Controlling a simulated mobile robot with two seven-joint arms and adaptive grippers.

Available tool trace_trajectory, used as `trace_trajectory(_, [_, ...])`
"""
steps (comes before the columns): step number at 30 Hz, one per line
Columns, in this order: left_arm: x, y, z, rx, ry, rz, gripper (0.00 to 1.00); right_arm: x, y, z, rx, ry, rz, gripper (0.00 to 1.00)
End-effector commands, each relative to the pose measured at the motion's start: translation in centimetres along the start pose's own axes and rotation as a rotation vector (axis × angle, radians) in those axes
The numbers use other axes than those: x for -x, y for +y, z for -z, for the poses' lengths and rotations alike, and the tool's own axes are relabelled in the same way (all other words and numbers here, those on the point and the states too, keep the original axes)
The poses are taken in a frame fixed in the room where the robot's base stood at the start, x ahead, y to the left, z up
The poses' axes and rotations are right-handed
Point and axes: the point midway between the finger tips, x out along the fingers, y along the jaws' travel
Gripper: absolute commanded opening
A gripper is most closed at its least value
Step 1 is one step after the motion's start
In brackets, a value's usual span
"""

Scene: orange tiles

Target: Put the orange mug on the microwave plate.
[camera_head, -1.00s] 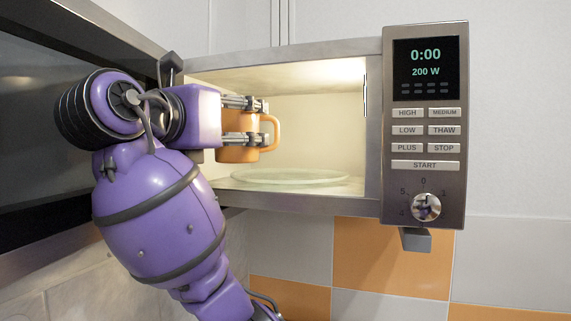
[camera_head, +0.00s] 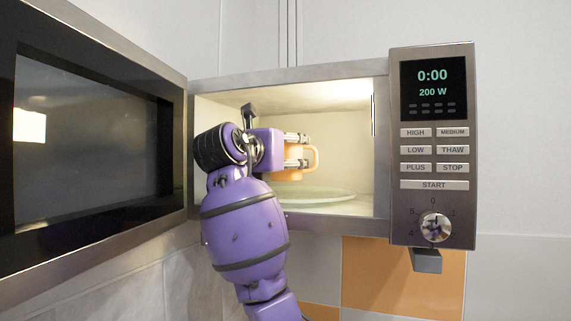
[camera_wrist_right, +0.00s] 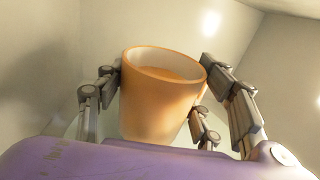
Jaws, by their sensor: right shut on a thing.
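The orange mug (camera_head: 290,174) is inside the lit microwave opening in the head view, with its handle toward the right. My right gripper (camera_head: 304,150) is shut on it and holds it above the left part of the glass microwave plate (camera_head: 330,196). The mug also shows in the right wrist view (camera_wrist_right: 160,105), between the fingers of my right gripper (camera_wrist_right: 170,95), its rim tilted in the picture. The plate's left part is hidden behind my arm and gripper. My left gripper is not in view.
The microwave door (camera_head: 90,150) stands open on the left. The control panel (camera_head: 433,150), reading 0:00 and 200 W, borders the opening on the right. The cavity's right side (camera_head: 352,140) is free above the plate.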

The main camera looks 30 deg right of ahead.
Motion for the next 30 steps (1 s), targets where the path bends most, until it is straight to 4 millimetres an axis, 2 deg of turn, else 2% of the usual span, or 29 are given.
trace_trajectory(5, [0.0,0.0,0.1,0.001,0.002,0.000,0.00,0.1,0.0,2.2,-0.002,-0.002,0.000,0.08])
trace_trajectory(16, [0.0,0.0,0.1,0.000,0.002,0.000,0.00,0.1,0.0,2.5,-0.002,-0.003,0.001,0.08])
trace_trajectory(17, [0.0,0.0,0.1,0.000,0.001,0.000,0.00,0.1,0.0,2.7,-0.001,0.001,0.001,0.63])
trace_trajectory(18, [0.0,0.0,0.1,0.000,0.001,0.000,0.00,0.1,0.0,2.6,-0.001,0.000,0.001,0.68])
trace_trajectory(21, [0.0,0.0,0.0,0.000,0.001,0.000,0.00,0.1,0.0,2.7,-0.001,0.001,0.001,0.81])
trace_trajectory(30, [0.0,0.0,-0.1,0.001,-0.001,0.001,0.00,0.0,0.1,2.7,0.000,0.001,0.001,0.81])
